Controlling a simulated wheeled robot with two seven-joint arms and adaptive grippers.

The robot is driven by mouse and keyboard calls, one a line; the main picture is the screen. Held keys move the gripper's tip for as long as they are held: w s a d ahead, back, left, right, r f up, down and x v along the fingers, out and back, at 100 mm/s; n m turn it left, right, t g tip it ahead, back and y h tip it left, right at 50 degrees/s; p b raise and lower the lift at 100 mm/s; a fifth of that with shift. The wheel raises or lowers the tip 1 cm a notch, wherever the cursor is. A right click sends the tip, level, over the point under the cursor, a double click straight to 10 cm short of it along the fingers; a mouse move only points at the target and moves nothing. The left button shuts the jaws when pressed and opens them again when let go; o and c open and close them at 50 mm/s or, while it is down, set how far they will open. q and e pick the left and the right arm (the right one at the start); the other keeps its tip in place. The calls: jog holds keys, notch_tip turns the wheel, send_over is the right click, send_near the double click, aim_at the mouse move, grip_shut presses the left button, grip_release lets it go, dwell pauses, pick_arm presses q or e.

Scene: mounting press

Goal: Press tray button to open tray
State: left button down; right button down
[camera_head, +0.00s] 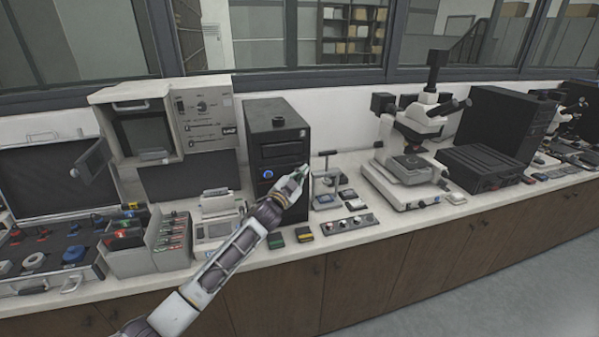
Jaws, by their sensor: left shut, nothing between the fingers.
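A black tower unit (277,122) stands upright on the counter, a little left of the picture's middle. Its front has a dark horizontal panel (283,149) near the top and a round blue-lit button (268,173) below. I cannot tell which part of the front is the tray button. No tray stands out from the unit. My left gripper (301,171) is shut and empty, in front of the lower right part of the unit's front. It covers part of that front, and I cannot tell whether it touches. My right gripper is not in view.
A switch panel (349,224) and small green and yellow-black blocks lie near the counter's front edge. A small stand (327,178) is right of my gripper. A microscope (415,150) stands farther right. Sorting bins (147,245) and an open case (50,281) are at left.

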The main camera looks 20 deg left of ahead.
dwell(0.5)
pick_arm(q)
jog(key=shift+s+d, duration=0.45)
jog(key=shift+s, duration=0.3)
jog(key=s+d, duration=0.1)
jog(key=s, duration=0.1)
jog(key=s+d+p, duration=0.1)
jog(key=s, duration=0.1)
jog(key=shift+d, duration=0.4)
dwell(0.4)
jog(key=shift+f, duration=0.1)
dwell(0.5)
